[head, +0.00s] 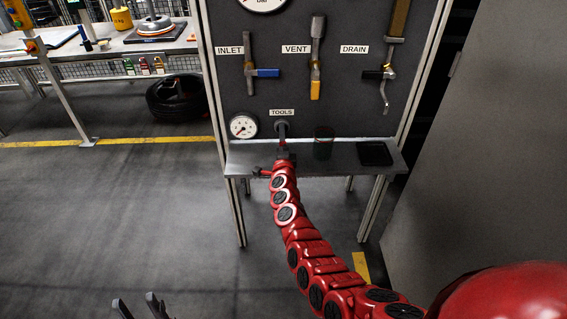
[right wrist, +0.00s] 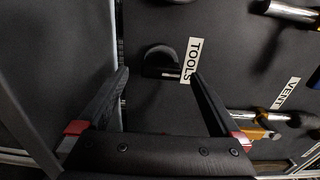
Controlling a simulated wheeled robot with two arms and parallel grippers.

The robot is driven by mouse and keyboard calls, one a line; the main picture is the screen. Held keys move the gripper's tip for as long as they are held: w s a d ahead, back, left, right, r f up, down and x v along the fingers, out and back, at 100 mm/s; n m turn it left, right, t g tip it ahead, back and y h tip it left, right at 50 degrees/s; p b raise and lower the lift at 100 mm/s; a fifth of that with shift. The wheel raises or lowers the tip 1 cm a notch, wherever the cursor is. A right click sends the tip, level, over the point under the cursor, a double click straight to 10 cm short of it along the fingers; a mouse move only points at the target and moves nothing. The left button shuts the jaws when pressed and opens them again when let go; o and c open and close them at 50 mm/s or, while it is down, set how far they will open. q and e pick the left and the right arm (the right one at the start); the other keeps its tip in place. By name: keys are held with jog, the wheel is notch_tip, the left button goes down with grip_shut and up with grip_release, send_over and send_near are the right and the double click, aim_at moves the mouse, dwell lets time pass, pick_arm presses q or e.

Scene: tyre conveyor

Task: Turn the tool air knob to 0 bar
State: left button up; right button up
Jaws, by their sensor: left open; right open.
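The tool air knob (head: 282,126) is a dark knob under the TOOLS label (head: 282,112) on the panel. My red right arm reaches up to it, and its gripper (head: 284,148) is small and partly hidden there. In the right wrist view the right gripper (right wrist: 160,75) is open, with the dark knob (right wrist: 160,58) ahead between its fingertips. I cannot tell whether they touch it. The tool gauge (head: 243,126) is left of the knob; its reading is too small to tell. My left gripper (head: 136,298) is open and empty at the bottom left, far from the panel.
A narrow shelf (head: 240,158) runs below the knob, bearing a dark cup (head: 323,145) and a black flat device (head: 375,153). INLET (head: 265,72), VENT (head: 316,70) and DRAIN (head: 384,75) valves sit above. A grey cabinet (head: 480,150) stands right.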

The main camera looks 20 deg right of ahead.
jog(key=p+v, duration=0.1)
jog(key=v, duration=0.5)
jog(key=shift+s+r, duration=0.1)
jog(key=shift+s, duration=0.25)
jog(key=v, duration=0.9)
